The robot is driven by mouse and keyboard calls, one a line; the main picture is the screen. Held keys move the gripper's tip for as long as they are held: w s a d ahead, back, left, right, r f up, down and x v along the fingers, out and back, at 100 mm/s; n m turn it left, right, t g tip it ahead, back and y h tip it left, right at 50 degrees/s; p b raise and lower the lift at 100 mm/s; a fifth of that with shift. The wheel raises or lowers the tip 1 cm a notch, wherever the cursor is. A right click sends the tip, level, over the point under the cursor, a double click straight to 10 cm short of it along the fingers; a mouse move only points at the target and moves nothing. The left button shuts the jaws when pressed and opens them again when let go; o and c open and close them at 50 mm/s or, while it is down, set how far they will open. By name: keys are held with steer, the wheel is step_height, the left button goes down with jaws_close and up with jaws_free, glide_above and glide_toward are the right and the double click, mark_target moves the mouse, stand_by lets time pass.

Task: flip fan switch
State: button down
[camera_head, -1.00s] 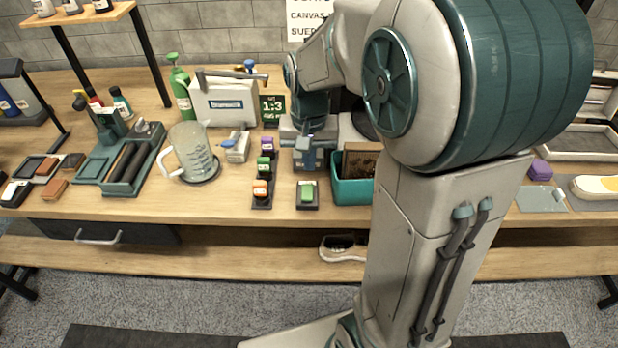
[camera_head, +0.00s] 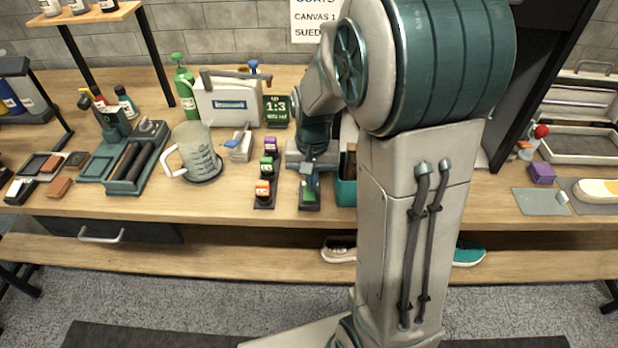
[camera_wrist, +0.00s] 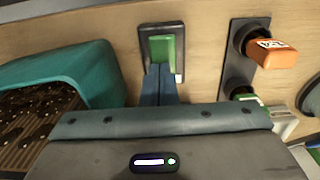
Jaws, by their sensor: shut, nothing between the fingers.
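The switch with a green rocker on a dark plate (camera_wrist: 161,48) shows at the top centre of the wrist view. I take it to be the fan switch. In the head view my gripper (camera_head: 309,192) is over the switch and hides most of it. In the wrist view the blue fingers of my gripper (camera_wrist: 160,72) are shut together and empty. Their tips overlap the near edge of the green rocker. I cannot tell whether they touch it or hover just above.
A teal bin (camera_wrist: 92,72) with dark brown contents stands close to the left in the wrist view. A dark rack (camera_head: 264,203) with orange, green and purple pieces stands on the switch's other side. A clear jug (camera_head: 195,150) is farther left on the bench.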

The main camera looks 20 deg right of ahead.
mark_target(311, 192)
steer(key=shift+a+f, duration=0.1)
steer(key=shift+s, duration=0.1)
steer(key=shift+s+a+r, duration=0.2)
steer(key=shift+s+r, duration=0.05)
steer(key=shift+s, duration=0.4)
steer(key=shift+r, duration=0.1)
step_height(311, 192, up, 14)
steer(key=p, duration=0.3)
steer(key=shift+w, duration=0.15)
stand_by(0.4)
